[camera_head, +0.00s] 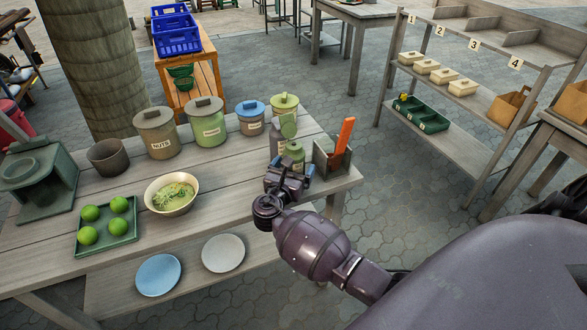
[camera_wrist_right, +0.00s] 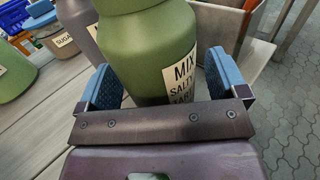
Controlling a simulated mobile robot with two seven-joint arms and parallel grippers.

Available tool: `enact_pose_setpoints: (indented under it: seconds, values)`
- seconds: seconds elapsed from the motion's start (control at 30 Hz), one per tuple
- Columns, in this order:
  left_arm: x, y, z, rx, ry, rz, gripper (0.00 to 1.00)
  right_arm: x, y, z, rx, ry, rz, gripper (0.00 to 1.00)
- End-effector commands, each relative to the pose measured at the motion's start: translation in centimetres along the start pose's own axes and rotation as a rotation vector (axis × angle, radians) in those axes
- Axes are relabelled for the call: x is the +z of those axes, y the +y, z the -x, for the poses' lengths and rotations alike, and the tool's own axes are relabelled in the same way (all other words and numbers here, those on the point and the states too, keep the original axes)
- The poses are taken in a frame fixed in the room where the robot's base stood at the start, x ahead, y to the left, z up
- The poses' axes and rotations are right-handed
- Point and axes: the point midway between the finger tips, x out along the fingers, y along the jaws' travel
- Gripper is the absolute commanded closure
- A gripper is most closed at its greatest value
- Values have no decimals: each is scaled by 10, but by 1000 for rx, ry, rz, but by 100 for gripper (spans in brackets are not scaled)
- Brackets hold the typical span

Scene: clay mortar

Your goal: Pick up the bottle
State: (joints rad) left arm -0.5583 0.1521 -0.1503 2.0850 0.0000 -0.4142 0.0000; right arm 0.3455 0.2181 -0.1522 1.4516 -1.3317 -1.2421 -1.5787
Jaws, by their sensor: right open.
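A green bottle (camera_wrist_right: 145,55) with a white label reading "MIX", "SALTY" and part of "TART" stands upright in the right wrist view. My right gripper (camera_wrist_right: 162,80) is open, with one blue-padded finger on each side of the bottle. A gap shows at the left finger; I cannot tell whether the right finger touches. In the head view the green bottle (camera_head: 295,152) stands near the table's right end, its lower part hidden by my right gripper (camera_head: 290,178). My left gripper is not in view.
A wooden holder (camera_head: 341,162) with an orange item stands close right of the bottle. Lidded canisters (camera_head: 210,131) line the back of the table (camera_head: 120,260). A noodle bowl (camera_head: 160,208) and a green tray of limes (camera_head: 118,240) sit left. Two plates (camera_head: 223,253) lie in front.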

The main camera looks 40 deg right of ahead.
Motion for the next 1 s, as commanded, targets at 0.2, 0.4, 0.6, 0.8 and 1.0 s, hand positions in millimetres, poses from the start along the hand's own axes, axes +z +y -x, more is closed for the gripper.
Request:
enact_pose_setpoints:
  seconds: [0.2,0.4,0.6,0.8,1.0]
  values:
    - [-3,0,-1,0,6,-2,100,0,0,0,0,0,0,36]
    - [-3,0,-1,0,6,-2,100,2,0,0,0,-3,-2,65]
    - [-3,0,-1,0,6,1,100,2,0,0,0,-2,-2,65]
    - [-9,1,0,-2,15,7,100,16,1,0,0,-5,-7,65]
    - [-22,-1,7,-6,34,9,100,56,1,0,0,-7,-13,65]
